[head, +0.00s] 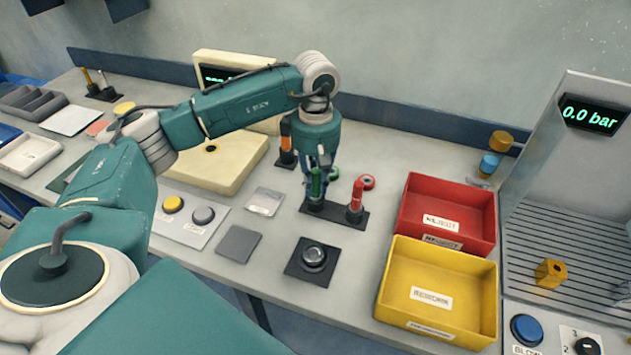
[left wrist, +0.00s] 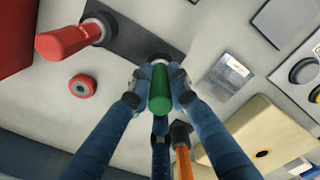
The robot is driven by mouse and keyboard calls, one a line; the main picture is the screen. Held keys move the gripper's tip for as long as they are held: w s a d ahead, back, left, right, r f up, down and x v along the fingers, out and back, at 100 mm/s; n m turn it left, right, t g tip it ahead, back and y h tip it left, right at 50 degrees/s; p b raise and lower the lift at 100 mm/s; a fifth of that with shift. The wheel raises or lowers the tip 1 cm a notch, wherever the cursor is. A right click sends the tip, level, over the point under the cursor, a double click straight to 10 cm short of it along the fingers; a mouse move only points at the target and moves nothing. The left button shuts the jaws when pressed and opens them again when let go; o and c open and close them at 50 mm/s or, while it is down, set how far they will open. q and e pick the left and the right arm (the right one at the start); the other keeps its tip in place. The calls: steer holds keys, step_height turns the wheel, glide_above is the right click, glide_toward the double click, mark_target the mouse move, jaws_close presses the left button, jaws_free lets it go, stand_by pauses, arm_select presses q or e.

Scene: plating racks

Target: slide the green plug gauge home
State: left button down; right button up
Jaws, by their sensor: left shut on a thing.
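The green plug gauge (head: 316,184) is upright over the left position of a black two-place stand (head: 335,214). My left gripper (head: 320,170) is shut on its green handle from above. In the left wrist view the gauge (left wrist: 160,92) sits between the fingers of my gripper (left wrist: 158,82), with its silver end towards the stand (left wrist: 130,32). I cannot tell how deep its lower end sits. The red plug gauge (head: 357,196) stands in the right position of the stand. My right gripper is not in view.
A red ring (head: 367,181) and a partly hidden green ring (head: 333,174) lie just behind the stand. An orange-handled tool (head: 287,143) stands behind to the left. A red bin (head: 408,212) and yellow bin (head: 385,285) are to the right. A round fixture (head: 313,257) is in front.

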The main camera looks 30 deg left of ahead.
arm_select(q)
steer(key=shift+f, duration=0.2)
stand_by(0.3)
steer(key=c, duration=1.5)
jaws_free()
steer(key=shift+c, duration=0.2)
step_height(320, 180, up, 12)
